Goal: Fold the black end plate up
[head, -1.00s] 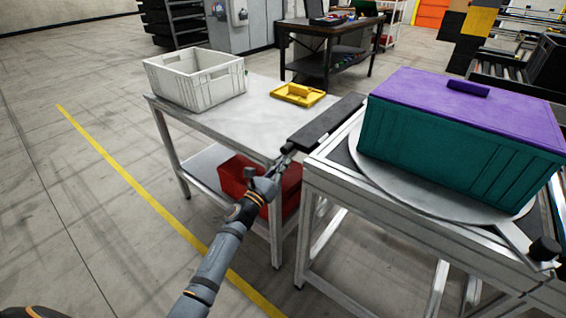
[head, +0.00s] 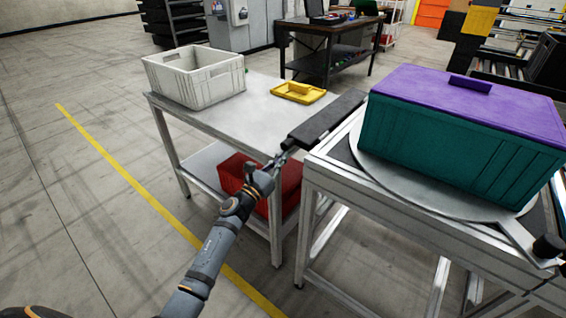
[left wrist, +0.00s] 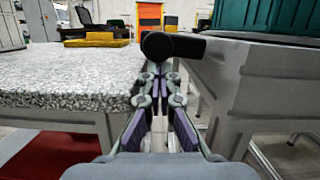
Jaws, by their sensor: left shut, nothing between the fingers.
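The black end plate (head: 327,119) is a long dark bar at the left edge of the metal frame table, beside the grey table. It lies about level with the tabletops. Its near end shows as a dark rounded shape in the left wrist view (left wrist: 172,46). My left gripper (head: 282,156) is shut and empty, its fingertips close to the near end of the plate. In the left wrist view the fingertips (left wrist: 157,70) sit just below that end. I cannot tell whether they touch it. My right gripper is not in view.
A teal crate (head: 450,145) with a purple lid (head: 475,100) stands on a round turntable (head: 385,183) at the right. The grey table (head: 225,118) holds a white crate (head: 195,80) and a yellow tray (head: 298,92). A red bin (head: 290,185) sits on its lower shelf.

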